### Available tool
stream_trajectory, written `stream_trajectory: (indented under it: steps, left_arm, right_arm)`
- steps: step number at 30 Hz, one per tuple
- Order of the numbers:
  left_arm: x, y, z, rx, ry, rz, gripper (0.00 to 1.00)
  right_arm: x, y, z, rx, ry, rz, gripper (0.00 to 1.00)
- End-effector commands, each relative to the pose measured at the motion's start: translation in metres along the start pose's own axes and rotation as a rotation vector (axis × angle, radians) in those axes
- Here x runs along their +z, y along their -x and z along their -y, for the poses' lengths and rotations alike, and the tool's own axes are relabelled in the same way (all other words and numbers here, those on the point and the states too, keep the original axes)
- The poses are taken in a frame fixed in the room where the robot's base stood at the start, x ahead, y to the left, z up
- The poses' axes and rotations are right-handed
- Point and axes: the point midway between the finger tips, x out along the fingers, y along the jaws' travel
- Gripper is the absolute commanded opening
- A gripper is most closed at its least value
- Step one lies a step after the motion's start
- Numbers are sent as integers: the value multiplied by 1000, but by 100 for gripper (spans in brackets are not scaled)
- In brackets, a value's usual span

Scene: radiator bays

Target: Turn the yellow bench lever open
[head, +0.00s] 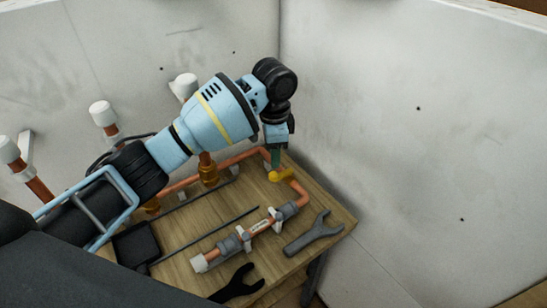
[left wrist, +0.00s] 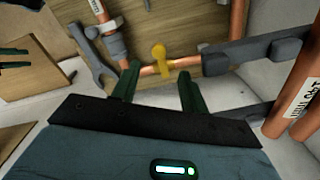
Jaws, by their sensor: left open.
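The yellow bench lever (head: 281,174) sits on the copper pipe at the back right of the wooden bench in the head view. In the left wrist view the yellow lever (left wrist: 159,55) stands across the copper pipe, beyond and between my finger tips. My left gripper (head: 274,155) points down just behind the lever in the head view. In the left wrist view its green fingers (left wrist: 158,82) are open with nothing between them. Whether a finger touches the pipe cannot be told.
The copper pipe (head: 300,192) bends round the bench (head: 335,212) to a grey-jointed section at the front. A grey wrench (head: 314,233) lies at the right and a black tool (head: 237,285) at the front. White-capped pipes (head: 104,115) rise at the left. White walls (head: 400,120) stand close behind.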

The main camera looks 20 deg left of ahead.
Motion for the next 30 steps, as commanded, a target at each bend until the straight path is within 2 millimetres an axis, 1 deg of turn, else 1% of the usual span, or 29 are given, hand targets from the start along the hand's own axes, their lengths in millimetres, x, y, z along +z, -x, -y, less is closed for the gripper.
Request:
stream_trajectory:
  steps: [5,8,11,15,21,25,30]
  left_arm:
    - [0,0,0,1,0,1,44]
    - [0,-4,0,1,1,1,44]
    - [1,-14,0,3,1,3,44]
    - [1,-35,0,3,1,4,44]
    - [1,-63,0,3,2,3,44]
    - [1,-74,0,1,1,2,44]
    - [1,-79,0,-1,1,1,44]
  right_arm:
    - [13,4,2,-2,-3,26,36]
    - [20,5,2,-3,-4,41,36]
    - [24,5,2,-3,-4,48,36]
    - [26,5,3,-4,-4,52,36]
    - [21,4,3,-4,-5,42,36]
    - [20,4,3,-5,-6,39,36]
    - [20,4,3,-5,-6,40,36]
